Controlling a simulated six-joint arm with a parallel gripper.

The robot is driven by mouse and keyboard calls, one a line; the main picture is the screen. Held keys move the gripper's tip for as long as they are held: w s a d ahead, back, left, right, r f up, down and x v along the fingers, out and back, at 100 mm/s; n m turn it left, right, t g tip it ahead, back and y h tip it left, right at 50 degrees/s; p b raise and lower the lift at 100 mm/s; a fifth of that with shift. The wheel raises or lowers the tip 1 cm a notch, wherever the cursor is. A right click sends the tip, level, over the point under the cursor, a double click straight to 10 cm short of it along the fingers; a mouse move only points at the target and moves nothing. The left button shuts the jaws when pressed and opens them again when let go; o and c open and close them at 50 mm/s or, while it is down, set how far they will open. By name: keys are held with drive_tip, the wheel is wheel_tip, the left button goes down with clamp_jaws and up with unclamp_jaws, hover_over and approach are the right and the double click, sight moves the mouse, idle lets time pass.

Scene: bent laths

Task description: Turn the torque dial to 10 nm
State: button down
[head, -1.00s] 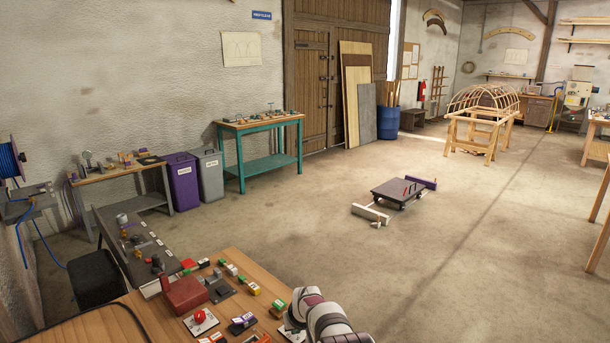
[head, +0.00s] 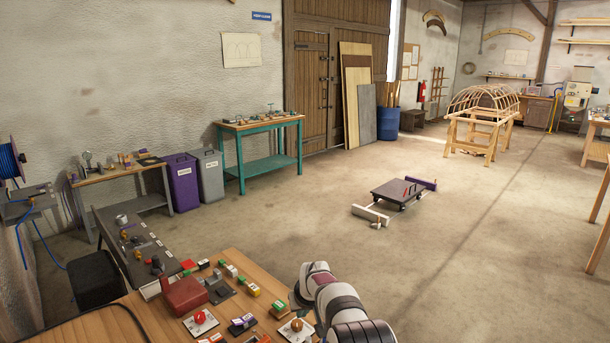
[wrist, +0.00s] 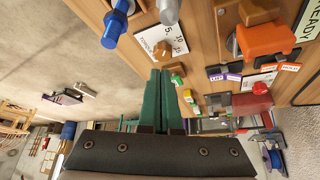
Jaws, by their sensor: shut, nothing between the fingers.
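The torque dial is a small brown knob (wrist: 163,49) on a white plate (wrist: 176,31) printed with "TORQUE" and the numbers 5, 10 and 15. In the head view the knob (head: 297,324) shows at the bottom, left of my arm. The knob's pointing direction is too small to tell. My gripper (wrist: 161,73) has green fingers that are shut and empty. In the wrist view their tips appear just below the knob, apart from it as far as I can see. In the head view my arm shows, but the fingers cannot be made out.
A red box (head: 185,295), a red button on a white plate (head: 201,322) and several small labelled blocks share the wooden bench (head: 120,322). In the wrist view a blue cylinder (wrist: 118,20) and an orange block (wrist: 268,42) stand near the dial.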

sight(297, 326)
drive_tip(key=f, duration=0.6)
drive_tip(key=shift+w+d+f, duration=0.15)
drive_tip(key=shift+d+f, duration=0.15)
drive_tip(key=shift+d, duration=0.1)
drive_tip(key=shift+w+a, duration=0.15)
drive_tip(key=shift+w, duration=0.05)
drive_tip(key=shift+s+a, duration=0.15)
drive_tip(key=shift+a, duration=0.1)
idle(0.5)
drive_tip(key=shift+s+a, duration=0.1)
drive_tip(key=shift+a, duration=0.65)
drive_tip(key=shift+s, duration=0.1)
